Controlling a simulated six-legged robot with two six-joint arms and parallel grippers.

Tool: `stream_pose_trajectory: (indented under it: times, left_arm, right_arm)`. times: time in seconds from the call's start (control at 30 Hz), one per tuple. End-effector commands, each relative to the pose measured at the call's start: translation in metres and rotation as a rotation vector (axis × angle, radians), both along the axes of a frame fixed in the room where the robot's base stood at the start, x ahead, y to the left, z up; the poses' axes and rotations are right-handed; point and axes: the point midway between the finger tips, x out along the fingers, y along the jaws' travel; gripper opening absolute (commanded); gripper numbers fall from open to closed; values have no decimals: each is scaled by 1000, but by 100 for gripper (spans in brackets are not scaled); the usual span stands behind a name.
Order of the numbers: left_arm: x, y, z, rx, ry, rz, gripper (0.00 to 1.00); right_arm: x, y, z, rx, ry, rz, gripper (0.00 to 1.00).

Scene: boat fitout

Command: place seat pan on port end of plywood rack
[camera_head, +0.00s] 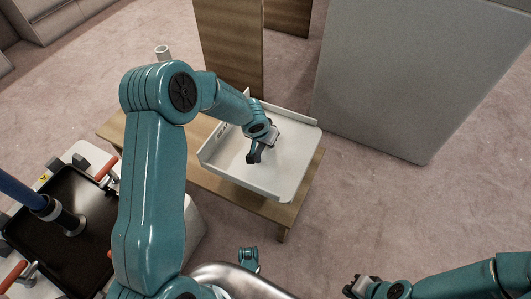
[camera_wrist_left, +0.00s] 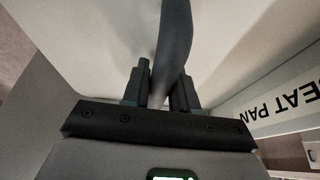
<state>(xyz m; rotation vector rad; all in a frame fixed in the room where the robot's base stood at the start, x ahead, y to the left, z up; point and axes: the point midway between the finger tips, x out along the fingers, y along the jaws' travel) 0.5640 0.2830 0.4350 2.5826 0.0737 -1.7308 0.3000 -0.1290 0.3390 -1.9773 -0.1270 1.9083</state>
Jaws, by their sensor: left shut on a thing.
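The white seat pan (camera_head: 290,160), a shallow tray with raised side walls, is over the right part of a low wooden rack (camera_head: 228,192). I cannot tell if it rests fully on the wood. My left gripper (camera_head: 254,155) reaches into the pan from above. In the left wrist view the left gripper (camera_wrist_left: 164,88) is shut on a dark grey curved bar of the pan, beside a wall labelled "SEAT PAN" (camera_wrist_left: 285,105). My right gripper (camera_head: 360,287) is low at the right, away from the pan; its jaws are too small and dark to read.
Upright wooden panels (camera_head: 230,45) stand behind the rack, and a large grey panel (camera_head: 410,80) stands to its right. A black tray (camera_head: 75,225) with orange-handled clamps is at the lower left. Carpet (camera_head: 400,205) is clear right of the rack.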

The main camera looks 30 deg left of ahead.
Motion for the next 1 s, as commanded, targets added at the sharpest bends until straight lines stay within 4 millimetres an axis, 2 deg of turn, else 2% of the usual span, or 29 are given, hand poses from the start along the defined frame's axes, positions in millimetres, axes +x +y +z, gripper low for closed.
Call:
stream_pose_trajectory:
  times: [0.07,0.33,0.73,0.77,0.8,0.83,1.0]
  left_arm:
    - [2,0,-3,0,-5,0,0]
    - [1,1,-41,0,-4,1,0]
    - [1,0,-45,0,-5,0,0]
    - [0,0,-47,0,0,0,34]
    - [0,0,-46,0,0,0,47]
    - [0,0,-46,0,0,0,53]
    - [0,0,-46,0,0,0,53]
  right_arm:
    - [1,-1,-3,0,-1,-3,0]
    - [6,-4,-24,-4,-14,-15,0]
    - [8,-5,-24,-5,-20,-18,0]
    - [8,-5,-24,-5,-20,-18,0]
    - [8,-5,-24,-5,-20,-18,0]
    - [8,-5,-24,-5,-20,-18,0]
    - [8,-5,-24,-5,-20,-18,0]
